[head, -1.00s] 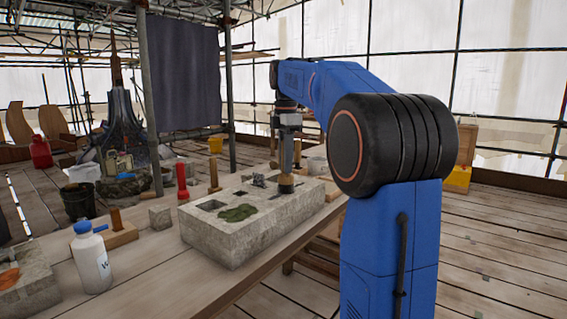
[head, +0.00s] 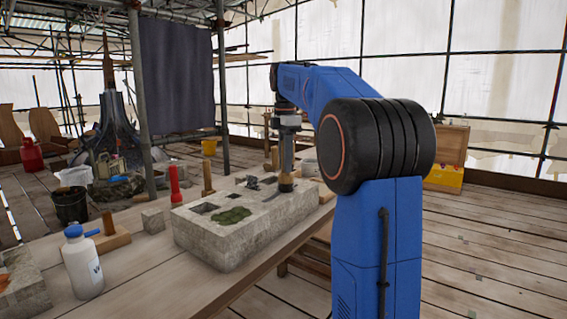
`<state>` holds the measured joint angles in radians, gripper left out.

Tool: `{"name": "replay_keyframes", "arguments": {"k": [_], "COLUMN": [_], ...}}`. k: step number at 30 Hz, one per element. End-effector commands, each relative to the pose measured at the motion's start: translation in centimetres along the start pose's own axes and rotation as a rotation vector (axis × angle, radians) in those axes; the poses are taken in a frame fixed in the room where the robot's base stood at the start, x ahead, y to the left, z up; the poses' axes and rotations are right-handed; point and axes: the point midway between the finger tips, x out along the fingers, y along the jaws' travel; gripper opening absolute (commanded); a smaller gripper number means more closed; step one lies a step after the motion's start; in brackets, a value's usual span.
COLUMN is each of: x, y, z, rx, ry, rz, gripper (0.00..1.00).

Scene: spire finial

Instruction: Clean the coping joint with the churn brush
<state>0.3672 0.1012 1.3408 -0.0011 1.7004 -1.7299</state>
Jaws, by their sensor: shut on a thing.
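The stone coping block (head: 225,240) lies on the timber bench, with dark square recesses and a green mossy patch (head: 231,216) on its top. My gripper (head: 287,152) points down over the block's right part. It is shut on the churn brush (head: 286,182), a tan handle with a darker round head. The brush stands about upright, its head at the top of the block; whether it touches the stone or sits inside a joint I cannot tell. The fingertips are small and partly blurred into the brush.
A white bottle with a blue cap (head: 82,262), a wooden block with a blue-handled tool (head: 104,238), a small stone cube (head: 153,220) and a red torch-like thing (head: 174,185) stand left of the block. A wooden-handled tool (head: 208,178) stands behind it. The bench front is clear.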

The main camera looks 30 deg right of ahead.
Motion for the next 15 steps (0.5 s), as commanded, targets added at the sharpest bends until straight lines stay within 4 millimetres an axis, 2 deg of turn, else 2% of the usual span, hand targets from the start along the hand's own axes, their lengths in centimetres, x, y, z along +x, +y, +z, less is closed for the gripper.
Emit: {"name": "replay_keyframes", "arguments": {"k": [15], "x": [0.0], "y": [0.7], "z": [1.2], "rx": [0.001], "ry": [0.000], "rz": [0.001], "gripper": [0.00]}}
